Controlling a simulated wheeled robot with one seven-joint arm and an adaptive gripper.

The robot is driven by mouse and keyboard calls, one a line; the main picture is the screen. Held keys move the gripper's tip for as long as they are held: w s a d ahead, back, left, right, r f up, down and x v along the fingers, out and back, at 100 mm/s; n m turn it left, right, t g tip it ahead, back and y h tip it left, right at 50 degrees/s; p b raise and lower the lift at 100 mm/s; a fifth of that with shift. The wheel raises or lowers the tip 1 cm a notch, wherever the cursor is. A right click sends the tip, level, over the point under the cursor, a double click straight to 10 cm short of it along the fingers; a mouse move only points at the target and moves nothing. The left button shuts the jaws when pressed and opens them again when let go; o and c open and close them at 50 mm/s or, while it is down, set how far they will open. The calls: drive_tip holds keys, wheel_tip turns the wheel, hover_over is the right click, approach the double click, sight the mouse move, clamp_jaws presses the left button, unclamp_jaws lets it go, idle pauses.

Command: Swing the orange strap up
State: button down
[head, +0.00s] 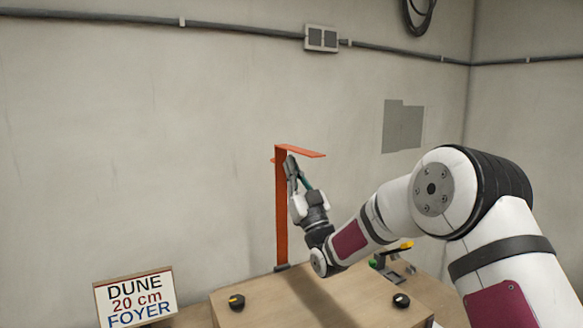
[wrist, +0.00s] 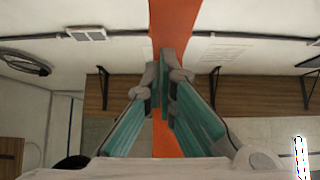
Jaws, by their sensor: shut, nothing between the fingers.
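The orange strap (head: 281,215) stands upright in the head view, rising from a dark mount at the back edge of a wooden box. A flat orange piece at its top reaches to the right. My gripper (head: 291,168) is shut and empty, its fingertips close beside the strap's upper part, just under the flat piece. In the wrist view the strap (wrist: 180,18) runs vertically behind my gripper (wrist: 162,62), whose teal-padded fingers meet in front of it. I cannot tell whether the fingertips touch the strap. The fingers hide part of it.
The wooden box (head: 260,302) carries black knobs (head: 237,302) and a small green and yellow device (head: 385,262). A sign (head: 135,300) leans at the lower left. The wall behind is mostly bare, with a conduit and switch box (head: 321,38) high up.

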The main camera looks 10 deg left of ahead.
drive_tip(key=shift+w+a, duration=0.15)
drive_tip(key=shift+w, duration=0.15)
drive_tip(key=w+a+b, duration=0.1)
drive_tip(key=w, duration=0.1)
drive_tip(key=w+a+g+h+b, duration=0.1)
drive_tip(key=w+a+b, duration=0.1)
drive_tip(key=w, duration=0.1)
drive_tip(key=w+a+g+b, duration=0.1)
drive_tip(key=w+a+b, duration=0.1)
drive_tip(key=shift+w+f, duration=0.15)
drive_tip(key=shift+f, duration=0.2)
drive_tip(key=shift+w+a+b, duration=0.55)
drive_tip(key=shift+w+b, duration=0.3)
drive_tip(key=shift+b, duration=0.55)
drive_tip(key=shift+s, duration=0.1)
